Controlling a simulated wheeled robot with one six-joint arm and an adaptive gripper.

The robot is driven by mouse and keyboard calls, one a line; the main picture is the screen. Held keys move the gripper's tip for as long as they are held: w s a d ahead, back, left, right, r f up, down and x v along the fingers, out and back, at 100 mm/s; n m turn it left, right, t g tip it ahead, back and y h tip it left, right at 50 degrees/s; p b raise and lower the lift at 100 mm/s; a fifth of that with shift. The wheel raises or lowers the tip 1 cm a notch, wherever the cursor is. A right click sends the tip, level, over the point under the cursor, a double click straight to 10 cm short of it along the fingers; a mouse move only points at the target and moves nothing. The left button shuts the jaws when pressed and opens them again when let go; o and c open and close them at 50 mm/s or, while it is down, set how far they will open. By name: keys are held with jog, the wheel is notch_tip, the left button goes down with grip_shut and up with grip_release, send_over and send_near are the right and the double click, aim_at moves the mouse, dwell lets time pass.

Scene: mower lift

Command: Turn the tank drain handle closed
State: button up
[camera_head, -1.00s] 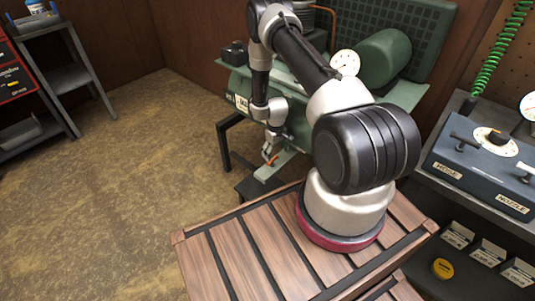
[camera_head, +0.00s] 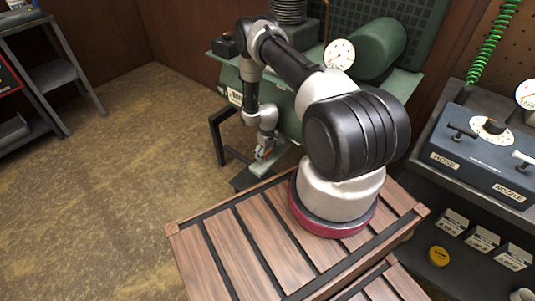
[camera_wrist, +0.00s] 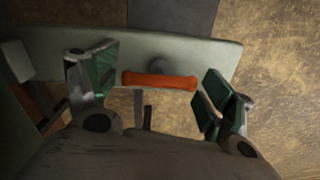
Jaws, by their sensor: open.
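My gripper (camera_wrist: 154,88) is open, with one green-padded finger off each end of the bar. I see a gap at both ends and no contact. In the head view my gripper (camera_head: 262,153) hangs low beside the green compressor tank (camera_head: 290,112), with a small bit of orange at its tip.
The slatted wooden top (camera_head: 230,245) lies in front, below my arm. A grey bench with a nozzle and hose panel (camera_head: 485,150) stands at the right. A black leg frame (camera_head: 217,135) supports the compressor. Open floor (camera_head: 110,200) lies to the left.

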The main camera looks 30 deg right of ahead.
jog(key=c, duration=0.8)
